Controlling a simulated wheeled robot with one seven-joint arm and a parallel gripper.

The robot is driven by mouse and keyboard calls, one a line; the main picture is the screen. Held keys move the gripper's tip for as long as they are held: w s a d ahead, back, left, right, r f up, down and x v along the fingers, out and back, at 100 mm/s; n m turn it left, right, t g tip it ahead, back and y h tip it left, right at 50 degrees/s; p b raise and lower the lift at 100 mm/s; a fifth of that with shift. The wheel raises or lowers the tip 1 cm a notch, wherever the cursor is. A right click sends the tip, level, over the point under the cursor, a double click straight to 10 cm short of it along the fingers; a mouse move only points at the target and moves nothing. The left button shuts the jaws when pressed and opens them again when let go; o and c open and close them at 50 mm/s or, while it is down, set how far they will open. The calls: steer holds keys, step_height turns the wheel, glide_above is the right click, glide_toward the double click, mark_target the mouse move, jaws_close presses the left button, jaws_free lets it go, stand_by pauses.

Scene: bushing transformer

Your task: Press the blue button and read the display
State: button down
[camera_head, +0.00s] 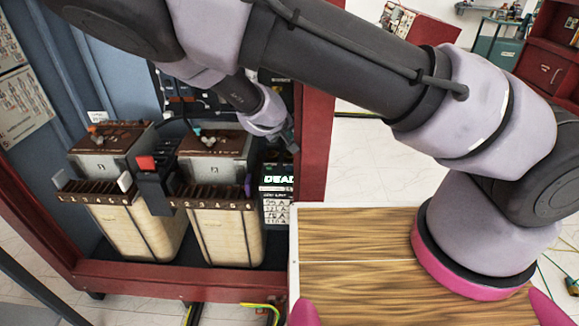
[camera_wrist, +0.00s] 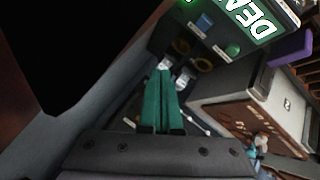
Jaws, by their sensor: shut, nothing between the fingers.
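A dark meter unit in the cabinet has a lit display (camera_head: 279,180) with bright green-white letters reading "DEAD" in the head view; in the wrist view the display (camera_wrist: 250,18) is tilted and partly cut off. A blue button (camera_wrist: 203,22) is on the unit's face beside the display, with a green button (camera_wrist: 233,49) near it. The head view does not clearly show the blue button. My gripper (camera_wrist: 163,72) has green fingers, shut and empty, pointing toward the unit with their tips below the blue button in the picture, apart from it. In the head view my gripper (camera_head: 290,138) is above the display, mostly hidden.
Two transformer blocks (camera_head: 118,225) (camera_head: 228,232) with numbered terminal strips stand left of the meter. A black switch with a red top (camera_head: 146,162) sits between them. The red cabinet frame (camera_head: 314,110) is close to my arm on the right. A wooden top (camera_head: 350,235) lies in front.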

glide_above(288, 172)
steer(key=shift+f, duration=4.4)
steer(key=shift+f, duration=0.15)
steer(key=shift+f, duration=0.25)
steer(key=shift+f, duration=0.45)
steer(key=shift+r, duration=0.9)
steer(key=shift+r, duration=0.1)
step_height(288, 172, up, 5)
steer(key=shift+f, duration=0.1)
